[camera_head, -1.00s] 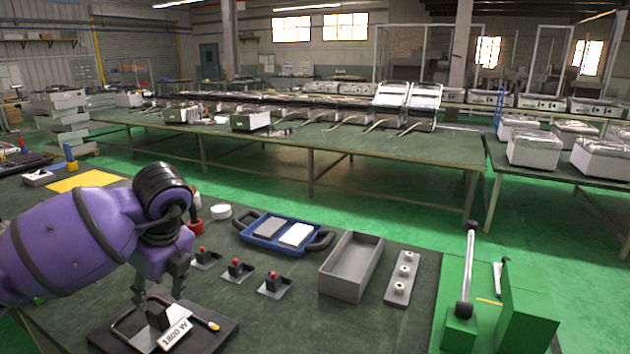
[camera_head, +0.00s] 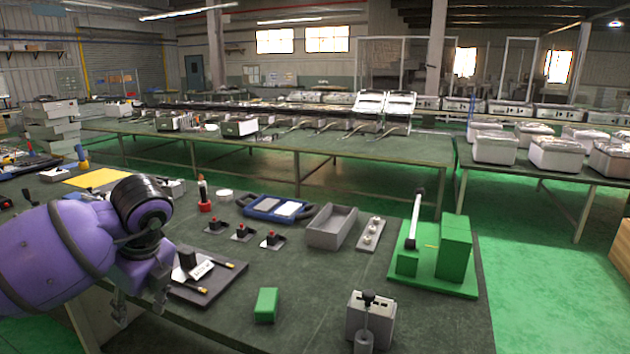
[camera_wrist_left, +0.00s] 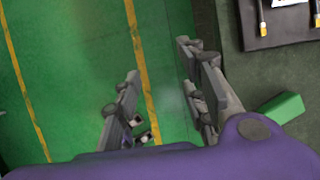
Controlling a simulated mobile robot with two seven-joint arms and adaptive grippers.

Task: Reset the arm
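My left gripper (camera_head: 140,300) hangs low at the left of the head view, beside the table's near-left edge. In the left wrist view its two fingers (camera_wrist_left: 160,85) stand apart with nothing between them, over the green floor. The heating element with its black block and white label (camera_head: 203,270) rests on the dark plate (camera_head: 222,291), right of the gripper and apart from it. The plate also shows at the top right of the left wrist view (camera_wrist_left: 262,38). My purple left arm partly covers the plate's left side. My right gripper is not in view.
A green block (camera_head: 266,305) and a grey lever box (camera_head: 370,318) stand near the table's front. Mid-table is mostly clear.

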